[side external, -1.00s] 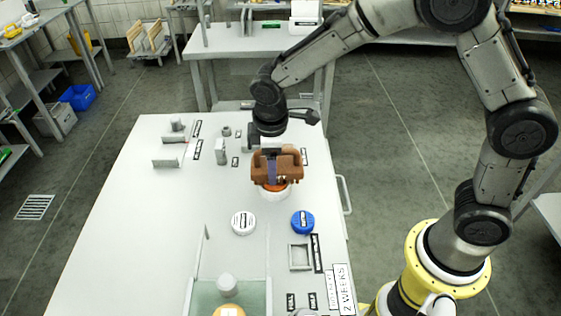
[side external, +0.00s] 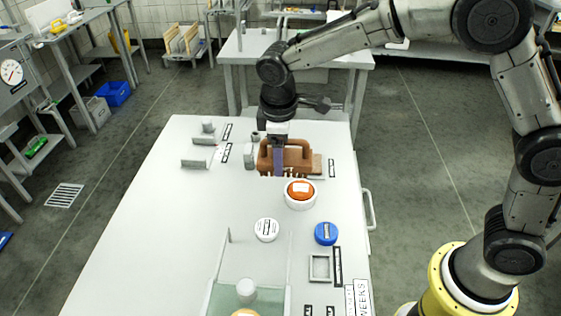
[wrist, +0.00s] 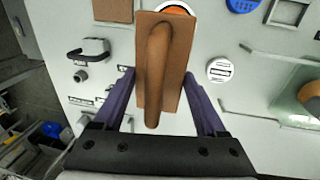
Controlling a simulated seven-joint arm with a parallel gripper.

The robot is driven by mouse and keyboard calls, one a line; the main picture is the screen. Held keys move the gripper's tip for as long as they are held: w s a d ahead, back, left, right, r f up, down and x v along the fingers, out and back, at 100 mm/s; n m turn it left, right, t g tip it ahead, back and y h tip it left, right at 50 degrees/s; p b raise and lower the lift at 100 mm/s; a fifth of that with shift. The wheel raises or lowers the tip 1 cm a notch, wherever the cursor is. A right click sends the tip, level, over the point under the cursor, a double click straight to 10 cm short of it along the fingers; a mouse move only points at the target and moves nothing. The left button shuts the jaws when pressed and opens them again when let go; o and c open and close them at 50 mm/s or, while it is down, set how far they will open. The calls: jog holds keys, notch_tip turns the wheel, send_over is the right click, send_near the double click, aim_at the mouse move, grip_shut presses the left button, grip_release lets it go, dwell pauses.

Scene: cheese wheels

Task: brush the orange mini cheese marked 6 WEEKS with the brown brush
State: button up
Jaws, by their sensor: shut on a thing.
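The orange mini cheese (side external: 300,187) sits in a white round holder, with a pale label on top too small to read. The brush is just behind the cheese, toward the far end of the table, and appears apart from it. In the wrist view the brush (wrist: 172,75) hides most of the cheese (wrist: 176,10). The bristle tips' height above the table is unclear.
A white disc (side external: 266,229) and a blue disc (side external: 326,233) lie in front of the cheese. A square frame (side external: 319,266) is at right front. A brown block (wrist: 112,10) lies beside the brush. Small grey fixtures (side external: 200,162) stand at back left.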

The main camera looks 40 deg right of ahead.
jog(key=shift+r, duration=1.5)
